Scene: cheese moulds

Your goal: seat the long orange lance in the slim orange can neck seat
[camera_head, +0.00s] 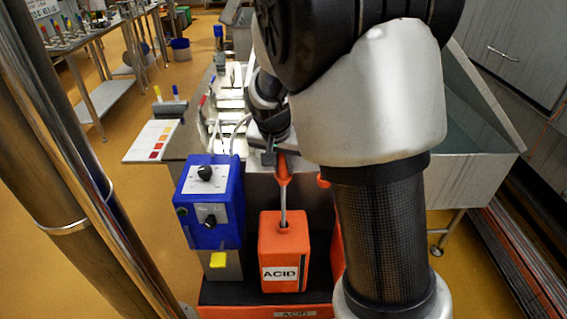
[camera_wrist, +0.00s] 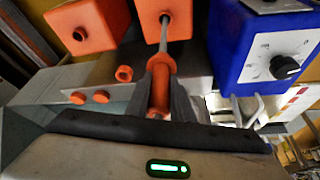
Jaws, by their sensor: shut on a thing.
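The long orange lance (camera_head: 284,172) has an orange handle and a thin grey rod. My gripper (camera_head: 271,157) is shut on its handle, which shows between the fingers in the wrist view (camera_wrist: 160,88). The lance stands nearly upright above an orange can (camera_head: 284,245) labelled ACID. The rod's lower end meets the dark neck opening in the can's top, also seen in the wrist view (camera_wrist: 164,18). How deep the rod is in the neck cannot be told. The handle is well above the can top.
A blue box with dials (camera_head: 210,202) stands close left of the can. A second orange can (camera_wrist: 88,28) with an open hole stands on the other side, mostly behind my arm in the head view.

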